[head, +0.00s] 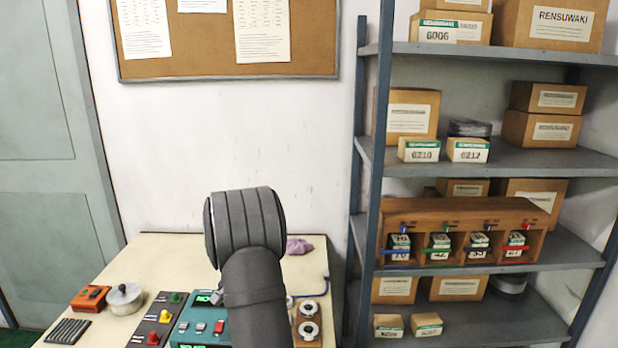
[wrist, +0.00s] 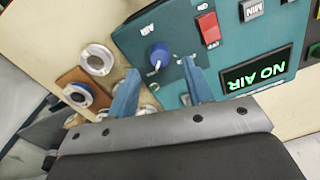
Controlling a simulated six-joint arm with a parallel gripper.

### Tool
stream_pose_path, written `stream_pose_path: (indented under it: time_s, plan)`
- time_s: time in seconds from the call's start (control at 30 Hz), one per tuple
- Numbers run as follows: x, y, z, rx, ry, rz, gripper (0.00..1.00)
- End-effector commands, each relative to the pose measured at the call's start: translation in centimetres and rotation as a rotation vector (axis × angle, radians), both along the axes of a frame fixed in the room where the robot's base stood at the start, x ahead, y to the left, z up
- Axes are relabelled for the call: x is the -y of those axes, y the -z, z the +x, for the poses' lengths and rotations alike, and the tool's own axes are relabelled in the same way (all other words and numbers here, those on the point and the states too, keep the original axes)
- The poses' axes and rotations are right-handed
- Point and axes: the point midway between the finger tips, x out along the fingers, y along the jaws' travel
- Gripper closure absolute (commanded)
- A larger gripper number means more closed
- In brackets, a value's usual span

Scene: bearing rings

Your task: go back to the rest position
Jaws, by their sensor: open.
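My gripper (wrist: 160,67) shows in the wrist view with its two blue fingers apart and nothing between them in its grasp. Past the fingertips is a blue knob (wrist: 159,54) marked AIR on a teal control panel (wrist: 135,37). I cannot tell how far the fingertips are from the panel. A lit display (wrist: 256,76) on the panel reads NO AIR, upside down in this view. In the head view my dark arm stands over the table and hides my gripper and part of the teal panel (head: 186,334).
Bearing rings on brown blocks (head: 308,328) lie right of my arm on the table (head: 165,255). To the left are a switch box (head: 150,325), a round lidded pot (head: 123,300) and an orange device (head: 90,297). A shelf rack (head: 480,160) with boxes stands at the right.

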Motion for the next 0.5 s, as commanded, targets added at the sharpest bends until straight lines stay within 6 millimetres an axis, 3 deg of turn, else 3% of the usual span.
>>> stream_pose_path:
  time_s: [0.2,0.5]
  plan:
    - [-0.1,2.8,0.0,-0.001,0.0,-0.001,0.54]
    - [-0.1,3.4,0.0,0.0,-0.001,0.0,0.54]
